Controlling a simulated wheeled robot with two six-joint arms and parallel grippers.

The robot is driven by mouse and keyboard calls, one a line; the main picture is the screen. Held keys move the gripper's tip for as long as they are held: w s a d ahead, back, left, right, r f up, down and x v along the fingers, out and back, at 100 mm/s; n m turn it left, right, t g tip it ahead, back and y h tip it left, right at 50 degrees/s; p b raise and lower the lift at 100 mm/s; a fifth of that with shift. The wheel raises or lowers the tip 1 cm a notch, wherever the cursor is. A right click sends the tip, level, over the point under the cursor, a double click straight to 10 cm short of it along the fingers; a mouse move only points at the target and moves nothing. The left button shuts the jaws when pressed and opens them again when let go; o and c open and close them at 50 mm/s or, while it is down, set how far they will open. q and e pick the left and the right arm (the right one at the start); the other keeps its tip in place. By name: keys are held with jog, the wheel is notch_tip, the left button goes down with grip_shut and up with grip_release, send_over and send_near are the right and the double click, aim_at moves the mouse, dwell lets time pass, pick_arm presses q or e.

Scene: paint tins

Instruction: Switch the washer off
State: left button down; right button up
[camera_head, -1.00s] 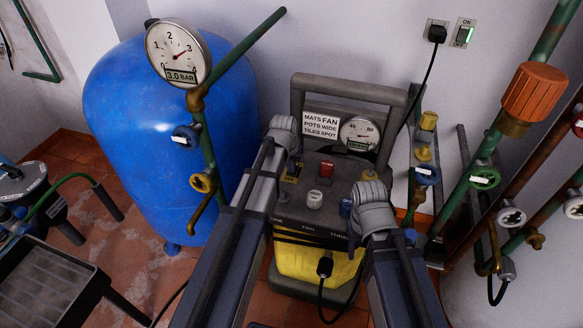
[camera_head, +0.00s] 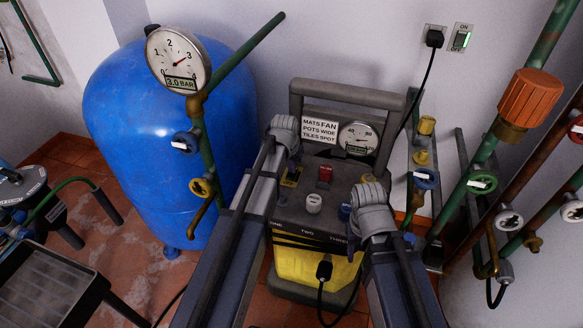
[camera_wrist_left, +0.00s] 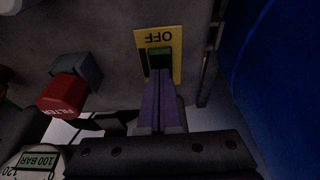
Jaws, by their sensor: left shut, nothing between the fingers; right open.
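The washer (camera_head: 318,268) is a grey and yellow machine with a handle, standing in the middle of the head view. Its yellow switch plate (camera_head: 290,179) is partly hidden by my left arm. In the head view, my left gripper (camera_head: 293,164) is at the plate. My right gripper (camera_head: 368,222) is open, its fingers mostly hidden, over the panel's right side.
The panel has a red knob (camera_head: 325,173), a white knob (camera_head: 314,202), a blue knob (camera_head: 345,211) and a gauge (camera_head: 358,138). A blue tank (camera_head: 130,100) stands left, valved pipes (camera_head: 482,183) right. A wall switch (camera_head: 461,40) shows green beside a plug (camera_head: 434,38).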

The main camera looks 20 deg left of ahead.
pick_arm(q)
jog(key=shift+p+v, duration=0.9)
jog(key=s+p+v, duration=0.1)
jog(key=p+v, duration=1)
jog(key=v, duration=0.1)
jog(key=shift+s+f, duration=0.2)
jog(key=shift+f, duration=0.05)
jog(key=s+d+r+m+g+p, duration=0.1)
jog(key=s+d+r+p, duration=0.2)
jog(key=s, duration=0.3)
jog(key=s+d+r+m+g+y+p, duration=0.1)
jog(key=s+d+r+p, duration=0.2)
jog(key=s+d, duration=0.3)
jog(key=s+d+r+m+g+p, duration=0.1)
jog(key=s+d+r+p, duration=0.3)
jog(key=s, duration=0.4)
jog(key=shift+d+g+y+p, duration=0.15)
jog(key=shift+g+y+p, duration=0.15)
jog(key=shift+g+p, duration=0.15)
